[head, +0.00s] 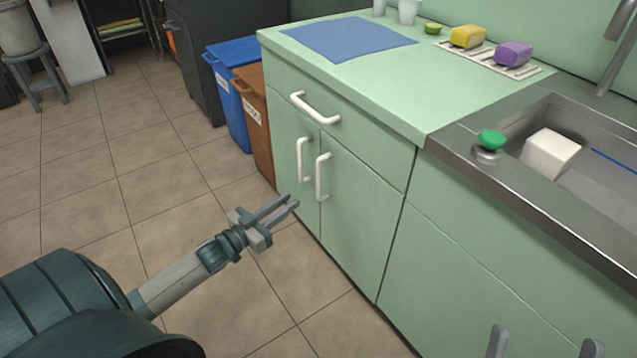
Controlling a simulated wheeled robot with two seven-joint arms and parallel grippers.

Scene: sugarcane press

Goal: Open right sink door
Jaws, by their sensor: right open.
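The green cabinet under the metal sink (560,215) fills the lower right. Its front has an upper panel (480,235) and a lower panel (440,285), with no handle in view. I cannot tell which part of this front is the right sink door, as the cabinet runs out of the picture. My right gripper (545,335) shows at the bottom right edge, its two fingers wide apart and empty, in front of the sink cabinet. My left gripper (293,202) is in front of the neighbouring cabinet, its fingers slightly apart with nothing between them.
The neighbouring cabinet has a shut drawer (285,100) and two shut doors with white handles (322,177). A white block (550,153) and a green-topped item (491,142) are at the sink. Blue (228,105) and brown (257,130) bins stand left.

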